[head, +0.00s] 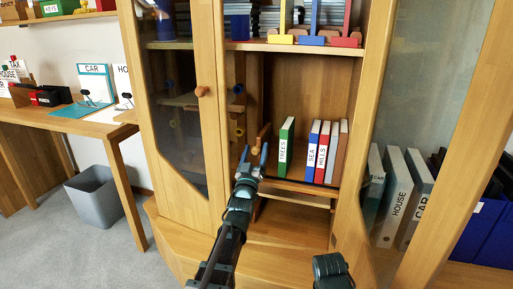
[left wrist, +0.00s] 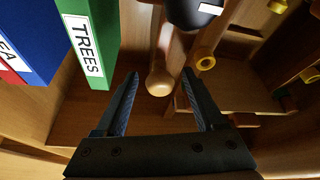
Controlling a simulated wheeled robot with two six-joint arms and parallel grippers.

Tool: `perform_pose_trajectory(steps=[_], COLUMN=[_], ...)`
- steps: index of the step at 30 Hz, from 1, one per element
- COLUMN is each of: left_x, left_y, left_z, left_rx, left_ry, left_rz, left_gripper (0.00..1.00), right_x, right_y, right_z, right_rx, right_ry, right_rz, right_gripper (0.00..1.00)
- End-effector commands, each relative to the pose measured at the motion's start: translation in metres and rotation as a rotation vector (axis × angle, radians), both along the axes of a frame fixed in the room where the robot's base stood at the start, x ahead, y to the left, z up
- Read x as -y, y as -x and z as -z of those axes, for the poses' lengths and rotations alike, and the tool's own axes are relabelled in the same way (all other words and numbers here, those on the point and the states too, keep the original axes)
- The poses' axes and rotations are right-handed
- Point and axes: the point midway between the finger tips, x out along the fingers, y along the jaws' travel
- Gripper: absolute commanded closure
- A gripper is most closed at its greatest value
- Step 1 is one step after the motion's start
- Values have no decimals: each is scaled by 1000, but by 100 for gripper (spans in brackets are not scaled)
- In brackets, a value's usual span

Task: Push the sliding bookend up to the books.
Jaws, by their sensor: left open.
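The sliding bookend appears to be the upright wooden piece (head: 263,136) on the middle shelf, left of the books. In the left wrist view its round wooden knob (left wrist: 159,82) shows between my fingertips. My left gripper (head: 254,154) is open in front of it; in the left wrist view the gripper (left wrist: 160,78) has a finger on each side of the knob, and I cannot tell whether they touch it. The green TREES book (head: 286,146) stands right of the bookend, apart from it. The SEA book (head: 312,150), HILLS book (head: 322,152) and others stand farther right, with a gap after TREES.
The cabinet's left glass door (head: 178,110) flanks the shelf. The upper shelf (head: 300,47) holds coloured bookends. Binders (head: 394,198) stand at the right. A grey bin (head: 95,195) stands on the floor below a wooden desk (head: 70,127).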

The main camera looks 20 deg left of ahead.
Motion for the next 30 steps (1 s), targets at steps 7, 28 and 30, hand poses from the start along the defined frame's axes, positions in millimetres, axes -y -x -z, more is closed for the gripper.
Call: perform_pose_trajectory(steps=[7,28,30], left_x=[0,0,0], left_y=[0,0,0], left_z=[0,0,0], left_rx=[0,0,0], left_ry=[0,0,0], left_rz=[0,0,0], left_gripper=[33,100,100], right_x=[0,0,0], right_y=[0,0,0], right_z=[0,0,0], right_rx=[0,0,0], right_ry=[0,0,0], right_rz=[0,0,0], right_gripper=[50,50,50])
